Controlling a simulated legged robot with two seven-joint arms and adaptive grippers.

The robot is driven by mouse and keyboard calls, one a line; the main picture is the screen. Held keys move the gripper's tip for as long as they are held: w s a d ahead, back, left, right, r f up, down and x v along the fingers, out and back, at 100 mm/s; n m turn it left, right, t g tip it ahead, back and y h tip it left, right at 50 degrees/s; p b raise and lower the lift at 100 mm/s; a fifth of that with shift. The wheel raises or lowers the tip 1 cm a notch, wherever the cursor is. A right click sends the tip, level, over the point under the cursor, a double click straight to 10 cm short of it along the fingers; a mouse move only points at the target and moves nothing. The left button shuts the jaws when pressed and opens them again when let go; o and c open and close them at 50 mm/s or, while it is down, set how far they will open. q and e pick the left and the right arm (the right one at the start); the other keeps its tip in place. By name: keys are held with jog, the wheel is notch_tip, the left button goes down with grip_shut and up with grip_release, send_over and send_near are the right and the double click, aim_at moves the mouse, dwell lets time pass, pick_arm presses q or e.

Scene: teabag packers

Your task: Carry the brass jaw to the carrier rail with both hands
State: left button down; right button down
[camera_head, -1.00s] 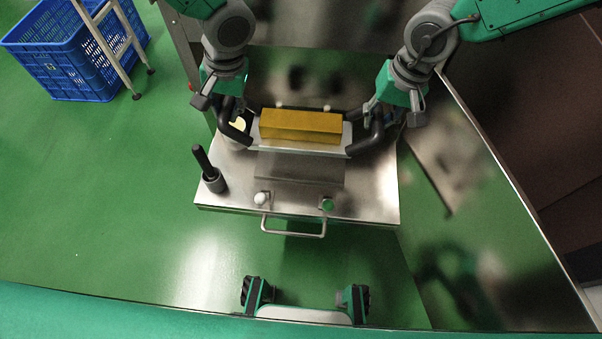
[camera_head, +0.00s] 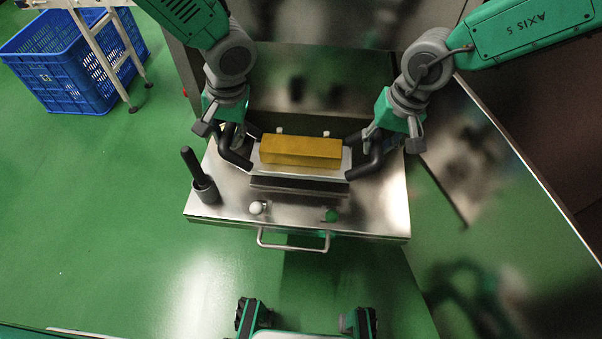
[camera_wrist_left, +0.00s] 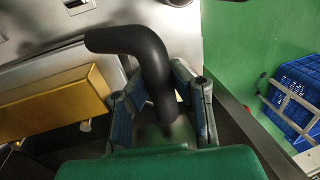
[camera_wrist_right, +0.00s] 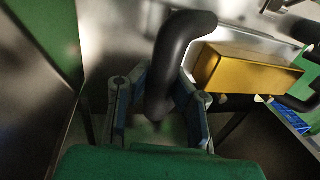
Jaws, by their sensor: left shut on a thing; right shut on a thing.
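The brass jaw (camera_head: 300,152) is a gold block on a silver plate (camera_head: 255,172) with a bent black handle at each end. It shows at the left in the left wrist view (camera_wrist_left: 55,105) and at the right in the right wrist view (camera_wrist_right: 245,72). My left gripper (camera_head: 232,128) is shut on the left black handle (camera_wrist_left: 150,60). My right gripper (camera_head: 385,135) is shut on the right black handle (camera_wrist_right: 170,70). The plate is held level over the steel table. I cannot make out which part is the carrier rail.
The steel table (camera_head: 235,205) has a black upright lever (camera_head: 195,170) at its left, a white knob (camera_head: 257,208), a green knob (camera_head: 331,215) and a front bar handle (camera_head: 293,247). A blue crate (camera_head: 75,75) stands on the green floor at far left. Steel panels flank the right.

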pick_arm(q)
jog(key=shift+a+f, duration=0.15)
pick_arm(e)
jog(key=shift+d+f, duration=0.1)
